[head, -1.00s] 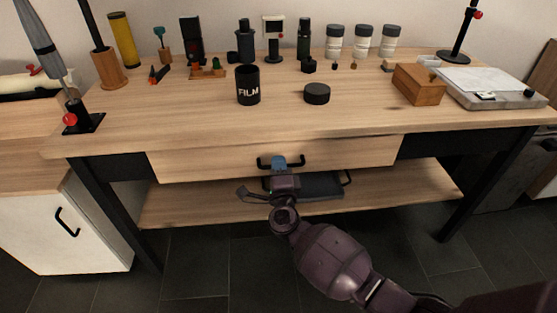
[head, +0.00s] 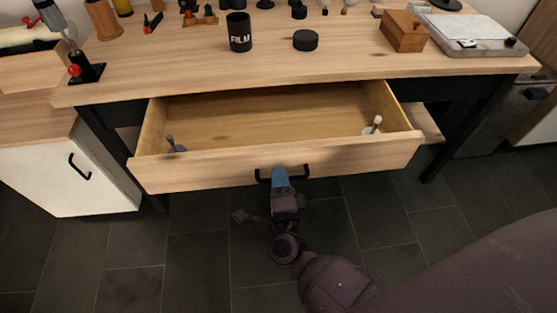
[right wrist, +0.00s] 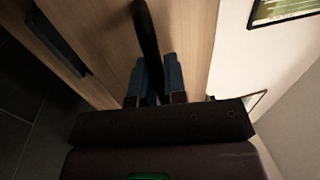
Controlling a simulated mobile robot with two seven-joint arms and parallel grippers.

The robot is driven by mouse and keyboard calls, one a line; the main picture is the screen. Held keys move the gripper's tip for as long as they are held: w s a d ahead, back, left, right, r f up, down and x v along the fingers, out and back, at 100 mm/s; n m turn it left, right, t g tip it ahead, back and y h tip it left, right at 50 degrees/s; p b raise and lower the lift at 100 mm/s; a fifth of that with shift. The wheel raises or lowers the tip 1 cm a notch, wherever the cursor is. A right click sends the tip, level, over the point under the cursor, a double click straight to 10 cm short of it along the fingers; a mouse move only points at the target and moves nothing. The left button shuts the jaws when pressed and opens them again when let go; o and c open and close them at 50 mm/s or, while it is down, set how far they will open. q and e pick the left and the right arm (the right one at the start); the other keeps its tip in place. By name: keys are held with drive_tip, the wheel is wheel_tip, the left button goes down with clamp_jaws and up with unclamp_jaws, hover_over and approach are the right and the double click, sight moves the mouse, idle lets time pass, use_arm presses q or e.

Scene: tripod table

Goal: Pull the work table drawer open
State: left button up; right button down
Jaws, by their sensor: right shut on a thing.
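The work table (head: 330,62) has its wooden drawer (head: 220,172) pulled well out, and its inside shows from above. The drawer's black bar handle (head: 263,178) is at the middle of its front. My right gripper (head: 281,177) is at the handle, with blue fingertips around it. In the right wrist view the black handle (right wrist: 146,40) runs between the two blue fingers of the gripper (right wrist: 155,80), which is shut on it. My left gripper is not in view.
Inside the drawer a small grey item (head: 175,146) lies at the left and a pale one (head: 374,126) at the right. A FILM can (head: 239,33), a black round lid (head: 305,41) and a wooden box (head: 404,31) stand on the tabletop. The dark floor (head: 200,240) in front is clear.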

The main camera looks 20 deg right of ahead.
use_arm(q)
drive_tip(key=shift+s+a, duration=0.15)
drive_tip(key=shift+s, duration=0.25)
use_arm(e)
drive_tip(key=shift+r+v, duration=0.1)
drive_tip(key=shift+v, duration=0.55)
drive_tip(key=shift+r+v, duration=0.15)
drive_tip(key=shift+v, duration=0.5)
drive_tip(key=c, duration=1.2)
unclamp_jaws()
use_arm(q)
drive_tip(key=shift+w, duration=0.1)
use_arm(e)
drive_tip(key=shift+v, duration=3.8)
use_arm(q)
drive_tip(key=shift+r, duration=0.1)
